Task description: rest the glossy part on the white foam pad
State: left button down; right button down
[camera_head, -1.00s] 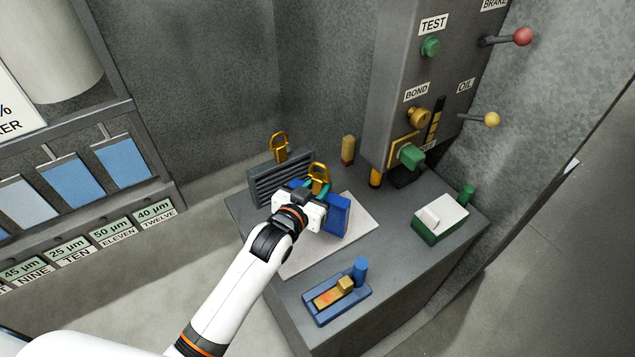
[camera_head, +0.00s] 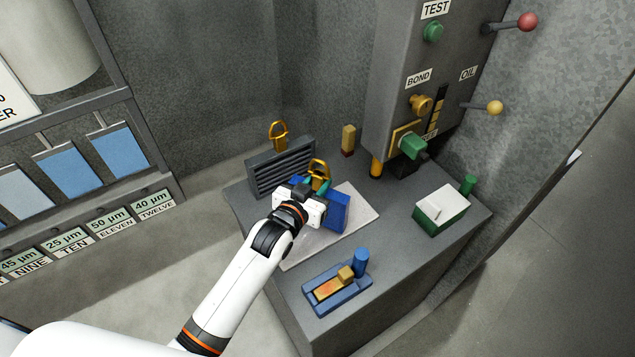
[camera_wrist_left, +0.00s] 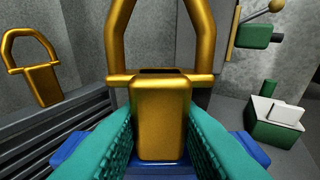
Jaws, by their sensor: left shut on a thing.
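My left gripper (camera_head: 312,194) is over the pale flat pad (camera_head: 362,215) on the dark bench. In the left wrist view, its green fingers (camera_wrist_left: 160,135) are shut on a glossy gold piece (camera_wrist_left: 160,110) with an upright loop handle. The gold loop also shows in the head view (camera_head: 319,170). A blue block (camera_head: 337,212) is beside and below the gripper. Blue edges (camera_wrist_left: 252,152) show under the fingers; I cannot tell whether the blue is joined to the gold piece. Whether it touches the pad is hidden. My right gripper is not in view.
A ribbed dark rack (camera_head: 280,172) with a second gold loop piece (camera_head: 278,135) stands behind left. A green box with a white top (camera_head: 441,208) is at the right, a blue fixture (camera_head: 337,290) at the front. A control box (camera_head: 400,60) with levers rises behind.

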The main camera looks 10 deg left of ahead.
pick_arm(q)
jog(key=shift+f+b, duration=0.3)
jog(key=shift+f, duration=0.15)
jog(key=c, duration=1.1)
grip_release()
jog(key=shift+o, duration=0.2)
jog(key=shift+s+f, duration=0.1)
jog(key=b+v, duration=0.1)
jog(key=v, duration=1.1)
jog(key=shift+b, duration=0.3)
